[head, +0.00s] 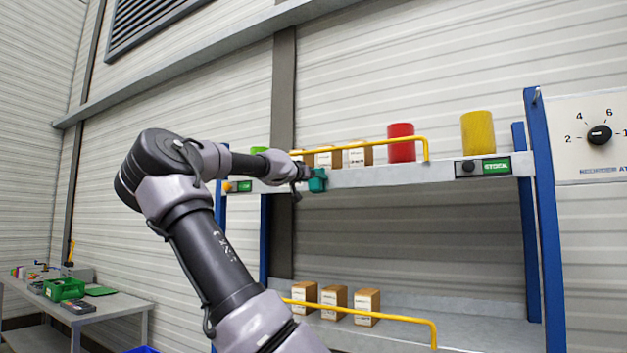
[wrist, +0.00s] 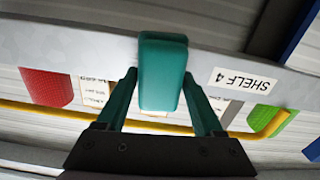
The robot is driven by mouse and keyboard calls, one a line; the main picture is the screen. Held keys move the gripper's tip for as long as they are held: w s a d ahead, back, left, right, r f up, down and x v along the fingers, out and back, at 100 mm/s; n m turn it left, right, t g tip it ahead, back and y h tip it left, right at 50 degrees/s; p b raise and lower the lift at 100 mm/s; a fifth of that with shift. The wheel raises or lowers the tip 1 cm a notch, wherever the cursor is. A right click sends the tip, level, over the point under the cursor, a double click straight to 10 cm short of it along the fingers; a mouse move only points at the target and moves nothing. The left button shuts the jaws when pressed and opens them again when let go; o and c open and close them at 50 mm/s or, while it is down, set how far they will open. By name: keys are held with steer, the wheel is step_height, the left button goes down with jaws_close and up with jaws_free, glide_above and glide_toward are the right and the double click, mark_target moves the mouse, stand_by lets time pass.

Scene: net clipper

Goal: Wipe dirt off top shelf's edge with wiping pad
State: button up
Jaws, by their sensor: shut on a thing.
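The top shelf's grey front edge (head: 395,177) runs across the middle of the head view. It also crosses the wrist view (wrist: 90,48), with a "SHELF 4" label. My gripper (wrist: 160,84) has two teal fingers shut on a green wiping pad (wrist: 163,65). The pad overlaps the edge strip in the wrist view; I cannot tell whether it touches. In the head view my gripper (head: 314,180) is at the edge, left of the shelf's middle. No distinct dirt patch shows; the strip behind the pad is hidden.
A yellow rail (head: 375,142) runs along the top shelf. A red cylinder (head: 401,143), a yellow cylinder (head: 478,134) and small boxes (head: 357,154) stand on it. Blue posts (head: 545,215) frame the rack. A lower rail (head: 400,318) juts out below.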

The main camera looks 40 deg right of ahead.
mark_target(330, 178)
steer(key=shift+w+d, duration=0.1)
steer(key=shift+d, duration=0.05)
steer(key=shift+s+d, duration=0.25)
steer(key=shift+s, duration=0.4)
steer(key=shift+s+d, duration=0.25)
steer(key=shift+s, duration=0.35)
steer(key=shift+s+d, duration=0.25)
steer(key=shift+s, duration=0.4)
steer(key=shift+d, duration=0.1)
steer(key=shift+w, duration=0.1)
steer(key=shift+w+a, duration=0.25)
steer(key=shift+w, duration=0.35)
steer(key=shift+w+a, duration=0.25)
steer(key=shift+w, duration=0.4)
steer(key=shift+w+a, duration=0.25)
steer(key=shift+w, duration=0.35)
